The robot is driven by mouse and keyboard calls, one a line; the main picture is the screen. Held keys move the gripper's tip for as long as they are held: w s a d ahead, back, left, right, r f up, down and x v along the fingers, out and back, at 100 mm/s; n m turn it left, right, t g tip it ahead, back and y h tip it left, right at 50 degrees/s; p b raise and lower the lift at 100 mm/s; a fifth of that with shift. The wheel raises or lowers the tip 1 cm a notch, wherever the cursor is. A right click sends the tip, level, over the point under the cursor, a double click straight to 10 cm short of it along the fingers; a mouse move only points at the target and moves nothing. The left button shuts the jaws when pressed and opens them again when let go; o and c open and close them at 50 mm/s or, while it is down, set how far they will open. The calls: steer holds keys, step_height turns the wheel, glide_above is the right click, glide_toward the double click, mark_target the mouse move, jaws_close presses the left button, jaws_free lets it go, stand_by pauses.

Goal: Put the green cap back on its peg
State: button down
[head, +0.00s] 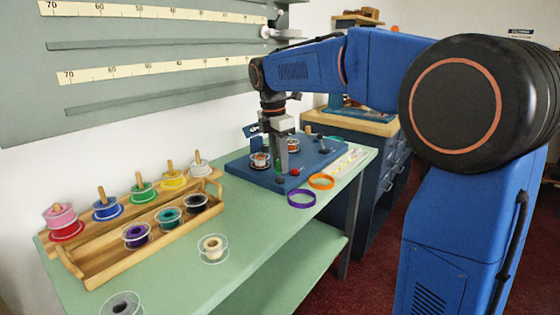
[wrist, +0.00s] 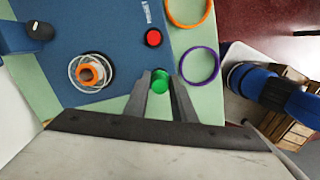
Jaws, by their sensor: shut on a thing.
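The green cap (wrist: 160,83) is between the two fingertips of my gripper (wrist: 160,80) in the wrist view. My gripper is shut on it. In the head view my gripper (head: 281,168) points down over the blue board (head: 250,175), and only a sliver of green shows beside the fingers. In the wrist view the fingertips appear near the edge of the blue board (wrist: 110,30). I cannot make out a bare peg for the cap, nor the cap's exact height above the board. A red cap or button (wrist: 153,37) sits on the board beyond the fingertips.
A spool with an orange core (wrist: 90,73) is left of the fingers. Purple (wrist: 200,65) and orange (wrist: 188,8) rings lie on the green counter at the right. A wooden spool rack (head: 110,262) stands at the counter's left. Loose spools lie at the front.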

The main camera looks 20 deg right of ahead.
steer(key=shift+f, duration=1.1)
steer(key=c, duration=1.4)
jaws_free()
steer(key=shift+r, duration=0.1)
steer(key=shift+r, duration=3.45)
